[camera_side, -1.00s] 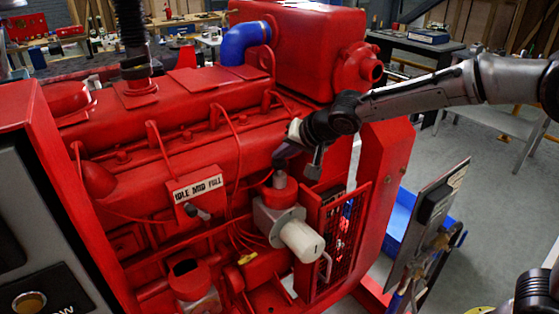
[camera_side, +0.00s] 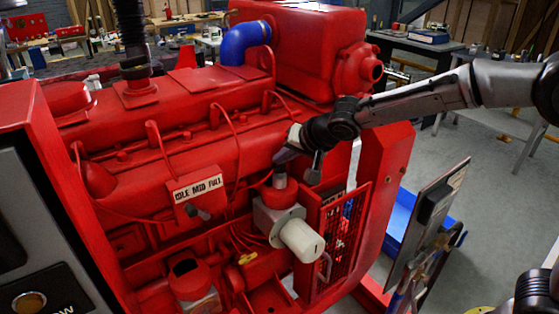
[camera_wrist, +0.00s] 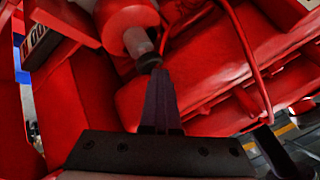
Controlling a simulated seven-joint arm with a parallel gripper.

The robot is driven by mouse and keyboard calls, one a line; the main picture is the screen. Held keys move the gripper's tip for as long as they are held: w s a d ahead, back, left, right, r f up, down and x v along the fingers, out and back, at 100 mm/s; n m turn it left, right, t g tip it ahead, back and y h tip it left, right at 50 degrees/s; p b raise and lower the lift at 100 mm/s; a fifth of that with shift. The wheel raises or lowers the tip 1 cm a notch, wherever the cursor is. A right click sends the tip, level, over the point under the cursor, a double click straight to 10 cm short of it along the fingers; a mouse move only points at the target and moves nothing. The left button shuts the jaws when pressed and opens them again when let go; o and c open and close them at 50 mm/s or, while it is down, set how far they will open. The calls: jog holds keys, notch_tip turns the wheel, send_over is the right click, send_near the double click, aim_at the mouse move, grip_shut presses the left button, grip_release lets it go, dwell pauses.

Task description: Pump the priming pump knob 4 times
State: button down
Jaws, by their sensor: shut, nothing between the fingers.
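The priming pump is a red cylinder with a short grey stem and a dark knob on its end. In the side view the red pump body (camera_side: 280,198) sits above the white filter cylinder, with the grey stem (camera_side: 280,180) standing out of its top. In the wrist view the pump body (camera_wrist: 126,20) is at the top, with the dark knob (camera_wrist: 149,62) on its stem. My gripper (camera_wrist: 158,76) is shut and empty, its fingertips at the knob's end and seemingly touching it. In the side view my gripper (camera_side: 281,160) is just above the stem and hides the knob.
The white filter cylinder (camera_side: 302,241) juts out below the pump. The IDLE MID FULL plate (camera_side: 197,187) with its lever is to the left. A red grille (camera_side: 340,235) is to the right. Thin red pipes run close to the pump.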

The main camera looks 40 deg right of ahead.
aim_at(282, 168)
jog(key=shift+s+f, duration=0.15)
jog(key=shift+f, duration=0.55)
jog(key=shift+r, duration=1.85)
jog(key=shift+r, duration=0.15)
jog(key=shift+r, duration=2.45)
notch_tip(282, 168, up, 4)
jog(key=shift+f, duration=0.1)
jog(key=shift+f, duration=0.1)
